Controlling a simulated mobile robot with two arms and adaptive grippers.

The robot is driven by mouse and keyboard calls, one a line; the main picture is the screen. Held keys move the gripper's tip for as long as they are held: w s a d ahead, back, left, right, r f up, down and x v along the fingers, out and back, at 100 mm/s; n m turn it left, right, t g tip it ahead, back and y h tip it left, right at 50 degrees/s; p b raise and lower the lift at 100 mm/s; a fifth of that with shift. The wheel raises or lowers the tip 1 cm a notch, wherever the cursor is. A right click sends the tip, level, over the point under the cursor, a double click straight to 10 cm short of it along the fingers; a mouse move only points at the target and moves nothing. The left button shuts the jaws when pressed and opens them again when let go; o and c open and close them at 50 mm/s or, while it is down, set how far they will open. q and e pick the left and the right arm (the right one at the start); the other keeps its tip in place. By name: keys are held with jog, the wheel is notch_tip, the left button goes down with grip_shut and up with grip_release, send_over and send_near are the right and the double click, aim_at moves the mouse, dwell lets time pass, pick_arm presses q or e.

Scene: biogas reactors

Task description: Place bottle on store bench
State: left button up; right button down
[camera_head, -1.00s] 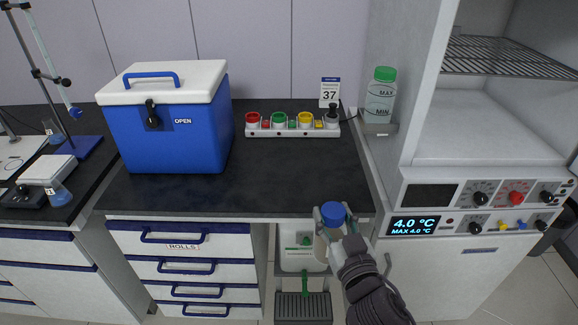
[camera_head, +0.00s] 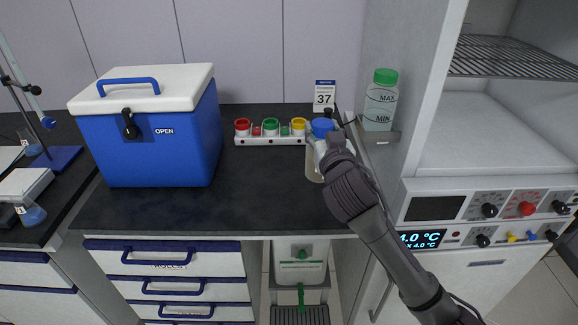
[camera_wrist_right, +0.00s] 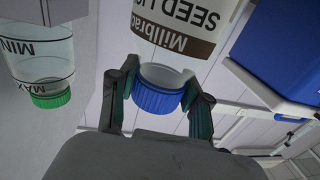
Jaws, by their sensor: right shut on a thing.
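The bottle has a blue cap (camera_head: 322,126) and a pale body (camera_head: 314,166), partly hidden by my right arm. My right gripper (camera_head: 328,140) is shut on it near the cap. In the right wrist view, which is upside down, the gripper (camera_wrist_right: 160,80) has a finger on each side of the bottle's neck, and the bottle's label (camera_wrist_right: 180,25) reads "SEED LI…". The bottle is over the right part of the dark bench top (camera_head: 255,195). I cannot tell whether its base touches the bench. My left gripper is not in view.
A blue cooler box (camera_head: 160,140) takes up the bench's left part. A rack with coloured caps (camera_head: 270,140) and a "37" sign (camera_head: 324,95) stand at the back. A green-capped bottle (camera_head: 381,103) sits on a wall shelf close right. The bench middle is clear.

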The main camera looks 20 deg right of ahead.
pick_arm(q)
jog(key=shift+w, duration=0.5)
pick_arm(e)
jog(key=w+a+f, duration=0.6)
jog(key=f, duration=0.3)
jog(key=shift+w, duration=0.2)
jog(key=c, duration=0.5)
grip_release()
jog(key=shift+f, duration=0.15)
pick_arm(q)
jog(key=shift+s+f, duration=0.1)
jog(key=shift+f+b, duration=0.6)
jog(key=shift+b, duration=0.15)
pick_arm(e)
jog(key=s, duration=0.4)
jog(key=s+a, duration=0.1)
jog(key=s, duration=0.3)
jog(key=s+a, duration=0.1)
jog(key=s, duration=0.3)
